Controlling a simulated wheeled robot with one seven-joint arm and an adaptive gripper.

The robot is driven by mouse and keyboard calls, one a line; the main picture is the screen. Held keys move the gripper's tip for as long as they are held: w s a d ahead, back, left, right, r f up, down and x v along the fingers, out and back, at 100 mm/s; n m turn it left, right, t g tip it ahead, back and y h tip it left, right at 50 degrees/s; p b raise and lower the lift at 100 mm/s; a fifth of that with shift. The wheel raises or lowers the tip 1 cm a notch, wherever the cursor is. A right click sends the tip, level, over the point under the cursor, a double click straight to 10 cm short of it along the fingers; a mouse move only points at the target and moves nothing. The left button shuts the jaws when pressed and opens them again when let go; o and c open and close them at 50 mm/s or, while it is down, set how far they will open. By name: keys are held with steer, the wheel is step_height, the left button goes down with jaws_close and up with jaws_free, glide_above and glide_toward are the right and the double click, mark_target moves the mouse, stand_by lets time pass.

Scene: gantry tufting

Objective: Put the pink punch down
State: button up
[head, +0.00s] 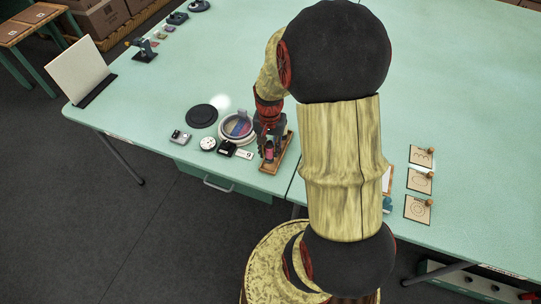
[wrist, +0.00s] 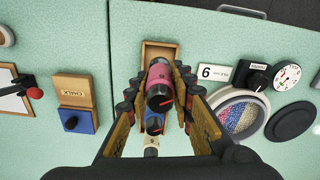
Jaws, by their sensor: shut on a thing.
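The pink punch (wrist: 160,82), a pink cylinder with a dark end and a red mark, is between the fingers of my gripper (wrist: 161,74) in the wrist view. My gripper is shut on it. The punch is over a narrow wooden tray (wrist: 160,47); I cannot tell whether it touches the tray. A blue punch (wrist: 153,122) with a dark end shows below it in the wrist view, partly hidden. In the head view the pink punch (head: 269,151) is at my gripper, above the wooden tray (head: 281,164) near the table's front edge.
A chalk box (wrist: 73,88) stands left. The table's right half (head: 460,90) is largely clear.

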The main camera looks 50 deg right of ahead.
mark_target(270, 155)
steer(key=shift+d+f, duration=0.2)
steer(key=shift+f, duration=0.15)
steer(key=shift+w+d+f+b, duration=0.1)
steer(key=shift+f+b, duration=0.4)
steer(key=shift+f, duration=1.05)
steer(key=shift+f, duration=0.15)
steer(key=o, duration=1)
